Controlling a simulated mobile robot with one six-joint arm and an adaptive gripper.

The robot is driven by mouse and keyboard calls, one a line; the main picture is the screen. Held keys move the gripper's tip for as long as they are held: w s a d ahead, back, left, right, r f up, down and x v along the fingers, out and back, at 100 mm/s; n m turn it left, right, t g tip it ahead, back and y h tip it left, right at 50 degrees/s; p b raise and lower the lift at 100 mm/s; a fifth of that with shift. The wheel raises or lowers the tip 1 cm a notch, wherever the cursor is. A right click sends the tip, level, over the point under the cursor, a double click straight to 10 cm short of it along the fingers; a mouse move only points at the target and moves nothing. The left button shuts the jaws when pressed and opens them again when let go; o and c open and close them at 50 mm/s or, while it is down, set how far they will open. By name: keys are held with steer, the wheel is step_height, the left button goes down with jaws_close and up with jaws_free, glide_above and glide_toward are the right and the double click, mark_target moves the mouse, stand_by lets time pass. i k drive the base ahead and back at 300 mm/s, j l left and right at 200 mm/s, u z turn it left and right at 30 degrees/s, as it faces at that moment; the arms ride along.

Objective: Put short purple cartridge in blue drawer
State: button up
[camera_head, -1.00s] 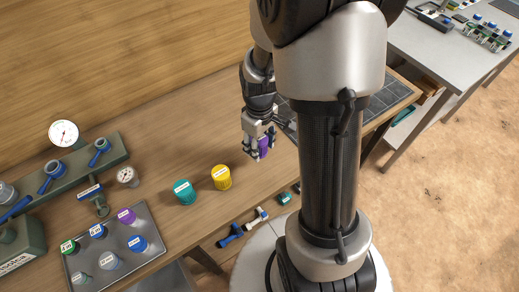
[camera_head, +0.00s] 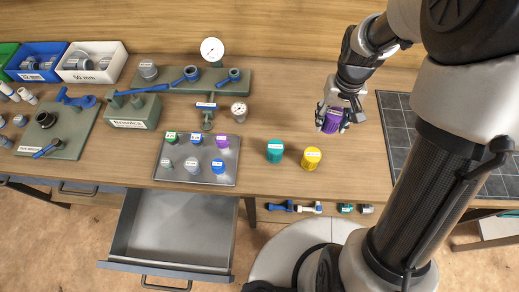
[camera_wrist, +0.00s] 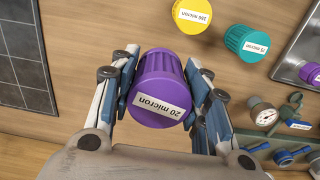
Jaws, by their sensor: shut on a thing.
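My gripper (camera_head: 331,112) is shut on a purple cartridge (camera_head: 331,123), held over the right part of the bench. In the wrist view the ribbed purple cartridge (camera_wrist: 159,88) sits between both fingers and carries a "20 micron" label. A drawer (camera_head: 166,268) with a grey inside and blue-grey front edge stands pulled out below the bench, left of and lower than my gripper. Its inside looks empty.
A teal cartridge (camera_head: 275,152) and a yellow cartridge (camera_head: 311,159) stand upright between my gripper and a metal tray (camera_head: 171,178) of several capped jars. Fittings and bins fill the bench's left. A dark tiled mat (camera_head: 397,125) lies at right.

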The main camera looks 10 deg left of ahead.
mark_target(154, 228)
steer(key=k+j+u, duration=0.3)
steer(key=k+j, duration=0.5)
steer(key=i+j+u, duration=0.1)
steer(key=j, duration=0.35)
steer(key=i+j+u, duration=0.15)
steer(key=j, duration=0.3)
steer(key=i+j+u, duration=0.1)
steer(key=j, duration=0.35)
